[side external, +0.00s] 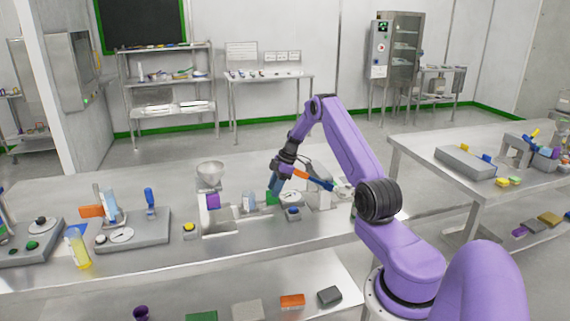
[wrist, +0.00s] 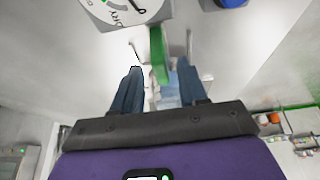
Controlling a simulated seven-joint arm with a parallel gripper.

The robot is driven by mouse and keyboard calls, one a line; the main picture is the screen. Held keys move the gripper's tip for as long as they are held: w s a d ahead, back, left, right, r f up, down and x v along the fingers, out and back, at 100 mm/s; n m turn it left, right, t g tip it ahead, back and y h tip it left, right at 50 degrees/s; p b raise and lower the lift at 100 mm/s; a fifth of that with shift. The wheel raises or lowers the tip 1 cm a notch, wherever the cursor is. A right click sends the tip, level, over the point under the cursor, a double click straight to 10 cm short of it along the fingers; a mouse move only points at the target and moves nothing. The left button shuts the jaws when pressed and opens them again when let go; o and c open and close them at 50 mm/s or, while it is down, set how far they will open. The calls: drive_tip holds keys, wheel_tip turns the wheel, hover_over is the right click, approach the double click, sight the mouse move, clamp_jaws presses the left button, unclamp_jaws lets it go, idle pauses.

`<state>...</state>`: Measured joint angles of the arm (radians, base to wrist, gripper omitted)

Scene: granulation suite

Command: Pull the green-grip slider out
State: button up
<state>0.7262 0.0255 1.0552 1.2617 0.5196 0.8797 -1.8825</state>
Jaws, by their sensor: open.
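A green upright grip (wrist: 158,55), which I take to be the slider's, stands between my gripper's finger tips in the wrist view. It also shows as a small green patch (side external: 271,197) just below my gripper in the side view. My gripper (wrist: 160,68) is open, with one dark blue finger on each side of the green grip. I cannot tell whether either finger touches it. In the side view my gripper (side external: 273,190) is low over the bench, and the slider's body is mostly hidden.
A dial (wrist: 128,8) and a blue knob (wrist: 232,2) lie just beyond the grip. In the side view a hopper machine (side external: 210,172) stands left of my gripper. A yellow button box (side external: 189,230) sits further left. Bare bench top (side external: 310,230) lies in front.

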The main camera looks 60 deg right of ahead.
drive_tip(key=v, duration=1.5)
drive_tip(key=shift+s+r, duration=0.15)
drive_tip(key=shift+r, duration=0.1)
